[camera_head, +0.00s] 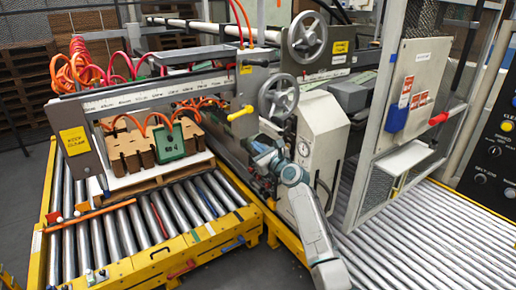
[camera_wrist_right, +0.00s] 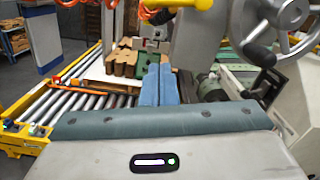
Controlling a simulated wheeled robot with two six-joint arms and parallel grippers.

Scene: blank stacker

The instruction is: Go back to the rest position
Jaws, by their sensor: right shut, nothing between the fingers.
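My right arm comes up from the bottom right of the head view, and its right gripper (camera_head: 262,156) is beside the blank stacker's frame, left of the grey cabinet with the gauge (camera_head: 321,135). In the right wrist view the two blue fingers (camera_wrist_right: 158,84) lie together, shut, with nothing between them. Ahead of them are a green block (camera_wrist_right: 148,66) and brown cardboard blanks (camera_wrist_right: 122,62). My left gripper is not in view.
A yellow-framed roller conveyor (camera_head: 150,218) carries the stack at the left. A control box with a red handle (camera_head: 438,118) stands at the right above more rollers (camera_head: 425,240).

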